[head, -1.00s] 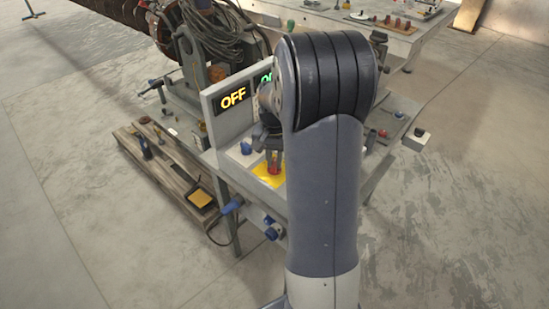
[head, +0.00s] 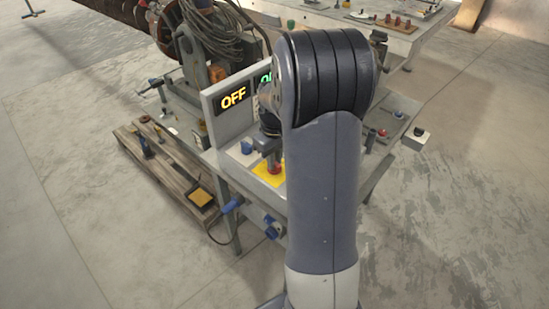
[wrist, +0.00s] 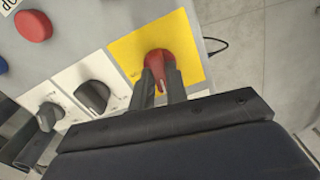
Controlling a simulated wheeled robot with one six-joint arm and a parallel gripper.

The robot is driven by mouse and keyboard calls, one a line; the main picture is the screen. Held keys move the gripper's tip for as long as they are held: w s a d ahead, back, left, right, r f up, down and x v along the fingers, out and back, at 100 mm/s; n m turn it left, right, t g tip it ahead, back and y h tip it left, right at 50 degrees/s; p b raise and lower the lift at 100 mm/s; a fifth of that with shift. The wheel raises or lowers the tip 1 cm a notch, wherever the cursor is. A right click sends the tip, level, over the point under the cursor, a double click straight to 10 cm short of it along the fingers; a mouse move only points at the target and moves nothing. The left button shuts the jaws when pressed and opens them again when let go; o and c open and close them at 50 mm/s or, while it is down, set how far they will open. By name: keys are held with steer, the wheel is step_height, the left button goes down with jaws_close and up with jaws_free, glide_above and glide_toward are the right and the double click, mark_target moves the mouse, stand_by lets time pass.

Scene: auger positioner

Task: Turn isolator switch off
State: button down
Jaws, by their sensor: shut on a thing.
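The isolator switch is a red rotary handle on a yellow plate. In the wrist view the red handle (wrist: 159,66) sits between the two dark fingers of my gripper (wrist: 160,85), which is shut on it. The yellow plate (wrist: 190,38) shows around the handle. In the head view the red handle (head: 274,169) is on the yellow plate (head: 262,171) at the front of the control box, with my gripper (head: 270,158) on it. My arm hides the right part of the box.
A lit OFF sign (head: 233,97) stands on the panel behind, with a green lit sign (head: 265,79) partly hidden by my arm. The wrist view shows a black knob (wrist: 92,96), a grey knob (wrist: 49,116) and a red button (wrist: 33,25) near the switch. A pallet (head: 165,172) lies left.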

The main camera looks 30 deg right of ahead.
steer(key=shift+n, duration=0.7)
steer(key=c, duration=1.4)
jaws_free()
steer(key=shift+r, duration=0.1)
step_height(320, 180, up, 11)
steer(key=shift+f, duration=0.2)
